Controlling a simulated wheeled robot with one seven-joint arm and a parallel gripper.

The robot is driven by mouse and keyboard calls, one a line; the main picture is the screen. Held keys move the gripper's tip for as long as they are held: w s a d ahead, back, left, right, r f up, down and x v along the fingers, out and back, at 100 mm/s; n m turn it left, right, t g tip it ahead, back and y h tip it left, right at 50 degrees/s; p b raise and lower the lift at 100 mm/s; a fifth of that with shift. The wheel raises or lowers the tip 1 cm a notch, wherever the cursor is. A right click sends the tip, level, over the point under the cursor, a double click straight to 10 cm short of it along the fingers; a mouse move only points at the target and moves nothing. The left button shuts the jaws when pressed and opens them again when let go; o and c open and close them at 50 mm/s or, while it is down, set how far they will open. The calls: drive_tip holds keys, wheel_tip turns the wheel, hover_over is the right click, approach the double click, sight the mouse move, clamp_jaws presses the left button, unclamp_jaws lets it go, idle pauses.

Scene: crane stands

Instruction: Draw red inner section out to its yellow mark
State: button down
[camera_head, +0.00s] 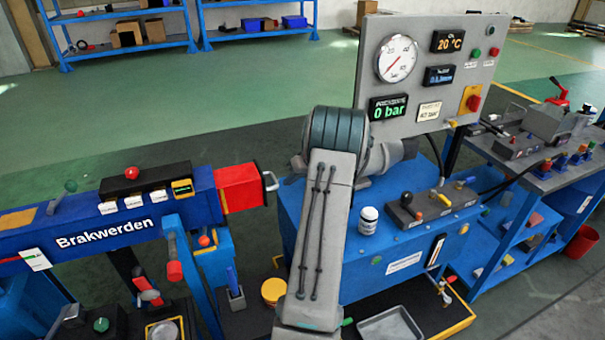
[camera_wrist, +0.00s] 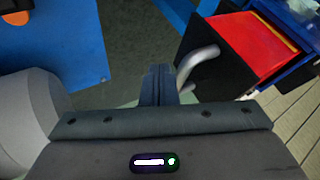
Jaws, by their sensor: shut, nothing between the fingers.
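The red inner section (camera_head: 240,188) sticks a short way out of the right end of the blue "Brakwerden" boom (camera_head: 70,232). In the wrist view the red section (camera_wrist: 265,42) is at upper right, with a black end face (camera_wrist: 222,72) bearing the handle (camera_wrist: 196,66). My gripper (camera_wrist: 158,84) is shut and empty, with its fingers just left of the handle in the picture; whether they touch it I cannot tell. The head view does not show my fingers.
A blue cabinet (camera_head: 297,215) with a gauge panel (camera_head: 465,75) reading 0 bar stands right of the boom. A white jar (camera_head: 368,220) and a lever box (camera_head: 405,212) are on it. A grey tray (camera_head: 390,328) lies low in front. Open green floor lies behind.

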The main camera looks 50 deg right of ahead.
drive_tip(key=shift+w+a, duration=0.25)
drive_tip(key=shift+a, duration=0.25)
drive_tip(key=shift+w+a+b, duration=0.1)
drive_tip(key=shift+b, duration=0.25)
drive_tip(key=shift+w+a+b, duration=0.3)
drive_tip(key=shift+a+b, duration=0.35)
drive_tip(key=shift+b, duration=0.1)
drive_tip(key=s+d+r+b, duration=0.1)
drive_tip(key=s+d+r, duration=0.5)
drive_tip(key=s+r, duration=0.1)
drive_tip(key=shift+s+d+b, duration=0.2)
drive_tip(key=shift+s+b, duration=0.2)
drive_tip(key=shift+s, duration=0.05)
drive_tip(key=shift+r, duration=0.1)
